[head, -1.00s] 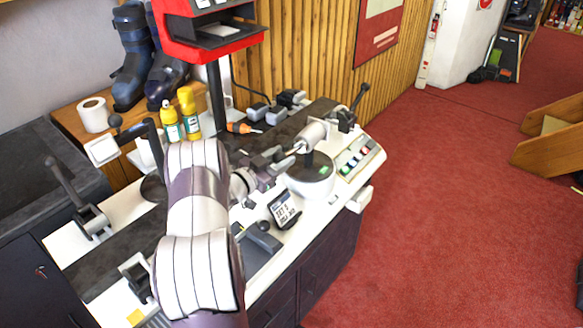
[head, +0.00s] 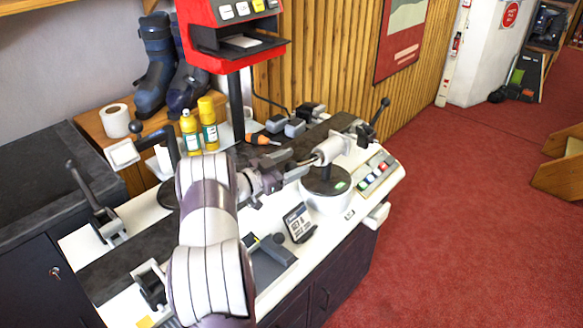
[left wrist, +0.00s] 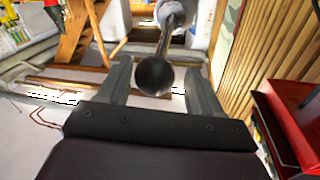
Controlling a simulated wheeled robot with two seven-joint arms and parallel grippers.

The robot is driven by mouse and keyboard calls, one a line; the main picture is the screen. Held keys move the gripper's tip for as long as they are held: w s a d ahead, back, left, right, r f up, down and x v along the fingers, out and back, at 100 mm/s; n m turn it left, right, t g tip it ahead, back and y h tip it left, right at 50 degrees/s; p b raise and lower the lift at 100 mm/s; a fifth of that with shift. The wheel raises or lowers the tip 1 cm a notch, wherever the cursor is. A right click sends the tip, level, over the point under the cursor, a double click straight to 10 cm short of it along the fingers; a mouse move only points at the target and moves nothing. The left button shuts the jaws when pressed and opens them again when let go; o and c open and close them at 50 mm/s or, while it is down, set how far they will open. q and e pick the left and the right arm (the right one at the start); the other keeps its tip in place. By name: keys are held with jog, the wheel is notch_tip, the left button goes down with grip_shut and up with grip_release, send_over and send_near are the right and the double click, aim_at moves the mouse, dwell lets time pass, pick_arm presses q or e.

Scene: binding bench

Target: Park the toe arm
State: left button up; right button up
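The toe arm seems to be the metal rod with a black ball knob (left wrist: 155,75) in the left wrist view. The rod runs back to a white cylinder, which shows in the head view (head: 334,149) above a round white drum (head: 325,190). My left gripper (head: 297,168) is at the knob end of the rod. In the left wrist view its two fingers (left wrist: 156,88) stand apart, one on each side of the knob, with narrow gaps. The knob itself is mostly hidden by the gripper in the head view. My right gripper is not in view.
A red-topped unit on a post (head: 235,45) stands behind my left arm. Yellow bottles (head: 208,124), a paper roll (head: 115,121) and boots (head: 158,65) are at the back left. A small display (head: 298,222) and a button panel (head: 377,175) are on the bench. Open carpet lies right.

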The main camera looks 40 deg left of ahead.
pick_arm(q)
jog(key=shift+s+d+f, duration=0.1)
jog(key=shift+f, duration=0.15)
jog(key=b+v, duration=0.1)
jog(key=v, duration=1.1)
jog(key=shift+s, duration=0.25)
